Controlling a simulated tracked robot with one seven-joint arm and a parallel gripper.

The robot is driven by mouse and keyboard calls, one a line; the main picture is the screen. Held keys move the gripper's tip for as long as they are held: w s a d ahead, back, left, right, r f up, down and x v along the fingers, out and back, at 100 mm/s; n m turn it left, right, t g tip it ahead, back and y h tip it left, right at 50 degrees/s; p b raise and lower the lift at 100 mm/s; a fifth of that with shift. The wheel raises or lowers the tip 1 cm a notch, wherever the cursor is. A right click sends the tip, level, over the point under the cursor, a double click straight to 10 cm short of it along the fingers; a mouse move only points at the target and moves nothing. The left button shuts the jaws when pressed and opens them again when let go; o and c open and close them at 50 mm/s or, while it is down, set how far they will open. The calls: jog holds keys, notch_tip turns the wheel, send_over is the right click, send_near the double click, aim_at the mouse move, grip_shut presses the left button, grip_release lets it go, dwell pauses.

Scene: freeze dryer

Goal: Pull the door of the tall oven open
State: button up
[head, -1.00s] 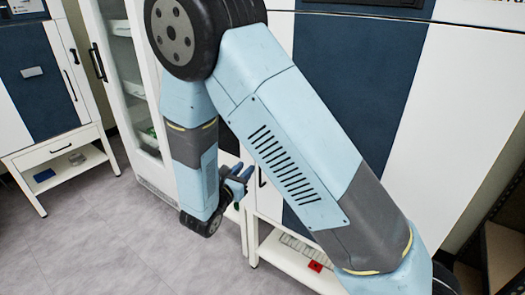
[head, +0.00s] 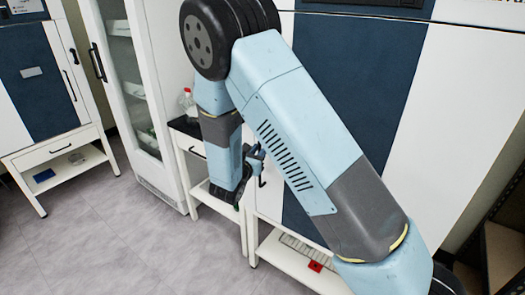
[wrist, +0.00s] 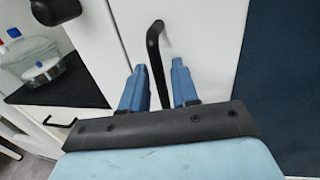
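The tall white-and-blue cabinet (head: 355,80), which I take as the tall oven, stands in front of me, with its door closed. Its black bar handle (wrist: 154,50) is on the white strip of the door, left of the blue panel. In the head view my arm hides much of the door, and only a bit of the handle (head: 262,180) shows. My gripper (wrist: 159,75) is open, with its two blue fingers apart. The handle's lower part appears between the fingers; I cannot tell whether they touch it. In the head view my gripper (head: 256,157) is beside the door's left edge.
A small table with a black top (wrist: 65,85) stands left of the oven and holds clear bottles (wrist: 30,55). A glass-door cabinet (head: 135,90) is farther left. A shelf (head: 505,250) is at the right edge. Grey floor (head: 110,240) is clear at left.

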jog(key=shift+w+d, duration=0.25)
jog(key=shift+w, duration=0.2)
grip_shut()
